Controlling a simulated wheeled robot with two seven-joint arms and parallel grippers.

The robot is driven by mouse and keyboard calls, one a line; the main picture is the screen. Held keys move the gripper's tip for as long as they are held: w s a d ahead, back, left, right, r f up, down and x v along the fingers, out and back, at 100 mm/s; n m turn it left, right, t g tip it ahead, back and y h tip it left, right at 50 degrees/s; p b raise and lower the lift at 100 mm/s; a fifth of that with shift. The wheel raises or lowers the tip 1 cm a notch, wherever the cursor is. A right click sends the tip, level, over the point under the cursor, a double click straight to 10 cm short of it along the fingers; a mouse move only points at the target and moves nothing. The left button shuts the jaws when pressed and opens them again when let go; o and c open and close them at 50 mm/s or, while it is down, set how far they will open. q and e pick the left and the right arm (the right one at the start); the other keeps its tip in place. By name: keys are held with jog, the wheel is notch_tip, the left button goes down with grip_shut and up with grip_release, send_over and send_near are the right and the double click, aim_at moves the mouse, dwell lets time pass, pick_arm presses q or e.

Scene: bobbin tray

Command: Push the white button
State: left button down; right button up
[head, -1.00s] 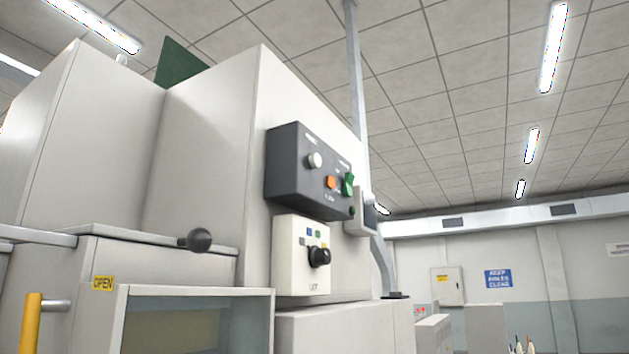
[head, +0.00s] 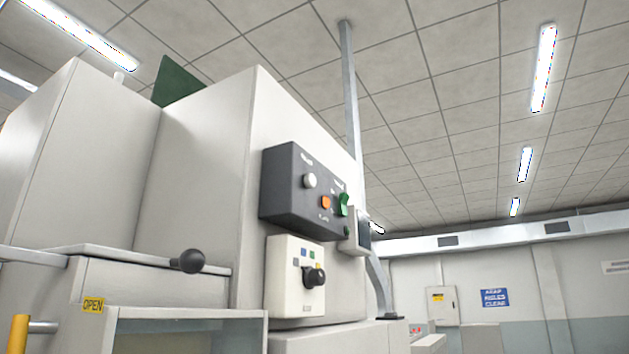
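The white button (head: 309,181) is a round knob at the upper left of a dark grey control box (head: 282,200) on the side of a large off-white machine (head: 205,180). On the same box are an orange button (head: 325,202), a green switch (head: 343,205) and a small dark green button near the lower right corner. Nothing covers the white button. Neither of my grippers shows in the head view.
Below the dark box is a white panel (head: 283,300) with a black knob (head: 314,277). A grey pole (head: 350,90) rises behind the box.

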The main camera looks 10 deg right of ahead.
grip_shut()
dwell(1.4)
